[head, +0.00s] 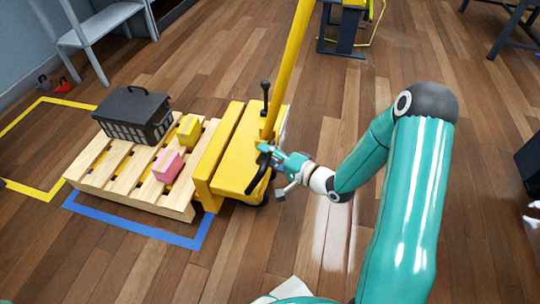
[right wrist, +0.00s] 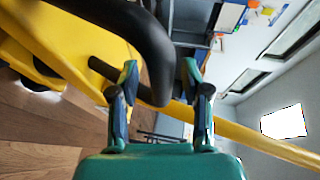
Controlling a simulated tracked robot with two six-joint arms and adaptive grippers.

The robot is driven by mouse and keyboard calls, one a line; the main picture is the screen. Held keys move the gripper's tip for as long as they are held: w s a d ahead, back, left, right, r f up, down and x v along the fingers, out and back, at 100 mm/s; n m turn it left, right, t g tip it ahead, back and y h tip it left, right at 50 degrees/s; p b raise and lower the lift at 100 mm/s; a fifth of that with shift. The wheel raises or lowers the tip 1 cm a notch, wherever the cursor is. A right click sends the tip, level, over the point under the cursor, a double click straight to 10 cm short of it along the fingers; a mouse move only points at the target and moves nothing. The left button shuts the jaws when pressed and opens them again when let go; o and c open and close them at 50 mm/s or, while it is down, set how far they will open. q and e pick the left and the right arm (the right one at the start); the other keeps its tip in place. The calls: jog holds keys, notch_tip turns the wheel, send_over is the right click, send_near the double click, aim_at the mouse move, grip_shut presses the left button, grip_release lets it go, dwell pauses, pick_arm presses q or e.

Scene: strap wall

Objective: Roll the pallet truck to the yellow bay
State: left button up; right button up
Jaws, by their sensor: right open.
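The yellow pallet truck (head: 238,160) stands in the middle of the head view, with its tall yellow pole (head: 289,65) leaning up. Its end meets a wooden pallet (head: 133,190). My right gripper (head: 268,158) is at the truck's near right side, by a black curved handle (head: 257,178). In the right wrist view the gripper (right wrist: 158,80) is open, and the black handle (right wrist: 145,40) runs down between its fingertips; I cannot tell whether they touch it. The yellow taped bay (head: 28,189) lies at the left, partly hidden by the pallet. My left gripper is not in view.
A black crate (head: 133,114), a yellow block (head: 189,130) and a pink block (head: 168,166) sit on the pallet. Blue tape (head: 140,228) marks the floor around it. A grey shelf (head: 95,30) stands behind left. A red object (head: 62,86) lies near the wall.

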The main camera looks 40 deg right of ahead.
grip_shut()
dwell(0.3)
